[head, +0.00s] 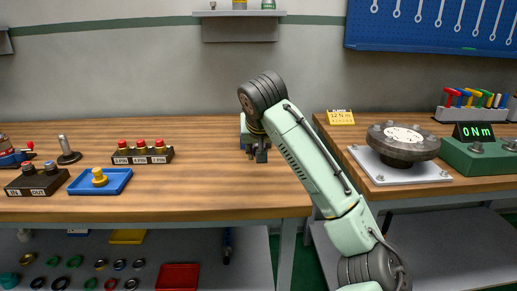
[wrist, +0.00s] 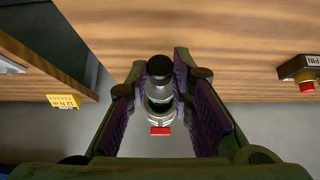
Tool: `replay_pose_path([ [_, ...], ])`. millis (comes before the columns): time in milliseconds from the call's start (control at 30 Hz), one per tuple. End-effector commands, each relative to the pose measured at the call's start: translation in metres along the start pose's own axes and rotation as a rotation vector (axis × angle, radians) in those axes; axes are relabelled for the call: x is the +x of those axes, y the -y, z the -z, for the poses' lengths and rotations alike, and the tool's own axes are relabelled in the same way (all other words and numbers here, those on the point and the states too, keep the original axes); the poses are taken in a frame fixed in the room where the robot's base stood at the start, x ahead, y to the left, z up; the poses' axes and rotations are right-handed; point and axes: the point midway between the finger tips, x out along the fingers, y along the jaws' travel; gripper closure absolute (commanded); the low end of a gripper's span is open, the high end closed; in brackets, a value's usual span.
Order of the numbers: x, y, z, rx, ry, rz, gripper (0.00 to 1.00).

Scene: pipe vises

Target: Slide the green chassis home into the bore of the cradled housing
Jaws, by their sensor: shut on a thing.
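My gripper (head: 256,154) is over the right end of the left bench, mostly end-on and small in the head view. In the wrist view my gripper (wrist: 158,76) has its two purple-padded fingers on either side of a dark-ended cylinder (wrist: 160,67), which I take for the chassis; its green colour does not show clearly. A pale metal part (wrist: 160,116) and a red block (wrist: 160,131) show just beyond it. I cannot tell whether they belong to the housing. The bore and any seating are hidden.
A box with several red buttons (head: 142,153), a blue tray (head: 99,182) and other boxes stand on the left. The right bench, past a gap, holds a round dark flange (head: 403,146) and a yellow sign (head: 340,117). Bare wood lies between the red-button box and my gripper.

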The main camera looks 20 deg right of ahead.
Motion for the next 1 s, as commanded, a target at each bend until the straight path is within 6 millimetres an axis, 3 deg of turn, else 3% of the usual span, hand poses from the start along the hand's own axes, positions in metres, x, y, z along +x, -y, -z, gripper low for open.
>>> replay_pose_path([
  [333, 0.0073, 0.0002, 0.0105, 0.0, -0.001, 0.0, 1.0],
  [1000, 0.0083, -0.0001, 0.0112, 0.001, -0.004, -0.005, 1.0],
])
